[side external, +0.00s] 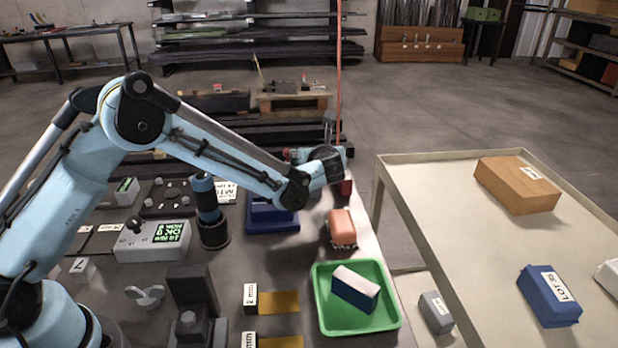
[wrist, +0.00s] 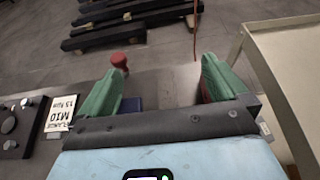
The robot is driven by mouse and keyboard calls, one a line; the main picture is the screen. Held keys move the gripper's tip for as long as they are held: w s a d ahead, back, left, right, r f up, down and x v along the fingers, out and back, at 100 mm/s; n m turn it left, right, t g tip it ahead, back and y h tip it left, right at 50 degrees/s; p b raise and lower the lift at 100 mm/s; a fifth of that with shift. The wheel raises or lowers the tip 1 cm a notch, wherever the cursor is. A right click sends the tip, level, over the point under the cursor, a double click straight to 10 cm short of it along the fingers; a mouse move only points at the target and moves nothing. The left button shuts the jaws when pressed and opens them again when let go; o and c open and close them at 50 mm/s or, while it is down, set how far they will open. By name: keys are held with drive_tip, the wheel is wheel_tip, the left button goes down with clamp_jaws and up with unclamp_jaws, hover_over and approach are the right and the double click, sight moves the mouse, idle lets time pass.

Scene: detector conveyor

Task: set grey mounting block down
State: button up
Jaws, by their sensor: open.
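My gripper (side external: 340,168) is at the far right end of my arm, above the far right part of the bench. In the wrist view its two green fingers (wrist: 160,80) stand wide apart with nothing held between them. A small grey block (side external: 435,312) with a pale label lies low between the bench and the conveyor, well below and to the right of my gripper. A dark grey stepped block (side external: 193,300) stands on the near bench. I cannot tell which of these is the mounting block.
A green tray (side external: 322,322) holds a blue and white block (side external: 355,288). An orange block (side external: 341,228) and a blue fixture (side external: 270,214) lie near my gripper. The cream conveyor (side external: 455,235) at right carries a brown box (side external: 515,186) and a blue box (side external: 548,297).

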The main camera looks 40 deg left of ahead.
wheel_tip(320, 180, up, 10)
drive_tip(key=a+f+n+g+h, duration=0.3)
drive_tip(key=a+n+g+h, duration=0.25)
drive_tip(key=n, duration=0.35)
wheel_tip(320, 180, up, 4)
drive_tip(key=s+n+h, duration=0.2)
drive_tip(key=n+h, duration=0.5)
drive_tip(key=n, duration=0.2)
drive_tip(key=shift+g, duration=0.45)
drive_tip(key=shift+s+a+f+x, duration=0.1)
drive_tip(key=shift+s+x, duration=0.2)
drive_tip(key=shift+x, duration=2.55)
drive_tip(key=shift+s+a+f+x, duration=0.1)
drive_tip(key=shift+s+x, duration=0.2)
drive_tip(key=shift+x, duration=2.5)
drive_tip(key=shift+s+a+f+x, duration=0.15)
drive_tip(key=shift+s+x, duration=0.15)
drive_tip(key=shift+x, duration=2.55)
drive_tip(key=shift+d+r, duration=0.1)
drive_tip(key=c, duration=1.2)
